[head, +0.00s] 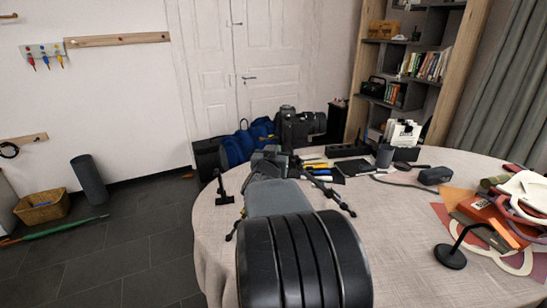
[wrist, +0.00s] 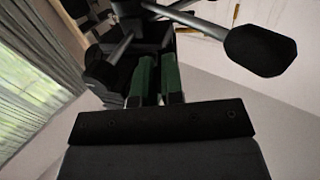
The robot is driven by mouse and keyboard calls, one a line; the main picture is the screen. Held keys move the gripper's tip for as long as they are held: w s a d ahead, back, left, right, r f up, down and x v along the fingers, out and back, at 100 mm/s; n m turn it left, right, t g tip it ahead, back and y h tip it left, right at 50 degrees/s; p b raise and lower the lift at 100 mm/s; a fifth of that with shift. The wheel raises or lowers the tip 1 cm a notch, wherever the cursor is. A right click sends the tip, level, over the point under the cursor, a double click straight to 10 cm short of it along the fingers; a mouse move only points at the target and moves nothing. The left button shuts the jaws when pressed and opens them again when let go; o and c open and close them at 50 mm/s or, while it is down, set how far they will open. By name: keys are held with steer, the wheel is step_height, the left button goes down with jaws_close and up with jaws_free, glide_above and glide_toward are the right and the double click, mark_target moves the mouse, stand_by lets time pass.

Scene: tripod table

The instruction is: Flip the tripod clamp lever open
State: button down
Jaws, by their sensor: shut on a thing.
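A black camera (head: 300,127) sits on the tripod at the table's far left edge. The tripod head is dark and mostly hidden behind my arm in the head view. In the wrist view the dark tripod head (wrist: 128,50) fills the top middle, with a long handle ending in a black grip (wrist: 260,48) to the right. My gripper (wrist: 158,68) has green-padded fingers reaching up to the tripod head. They are close together, shut on a dark part there that I take for the clamp lever. That part is largely hidden, and its angle cannot be told.
The round cloth-covered table (head: 420,285) holds a dark cup (head: 384,156), pens and cables behind the arm. A black lamp-like stand (head: 450,255) and colourful papers lie at the right. The table's middle right is fairly clear.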

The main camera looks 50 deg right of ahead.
stand_by(0.3)
steer(key=c, duration=1.2)
jaws_free()
steer(key=shift+c, duration=0.2)
steer(key=w+a+f+n+t+y+p, duration=0.1)
steer(key=w+a+y, duration=0.4)
steer(key=a, duration=0.9)
steer(key=w+a+f+n+t+y+p, duration=0.1)
steer(key=w+a+n+t+y, duration=0.3)
steer(key=a, duration=1)
steer(key=w+y+p, duration=0.1)
steer(key=w+y, duration=0.1)
steer(key=w, duration=0.1)
steer(key=shift+f+n+p, duration=0.15)
steer(key=shift+n+p, duration=0.15)
steer(key=shift+n, duration=0.1)
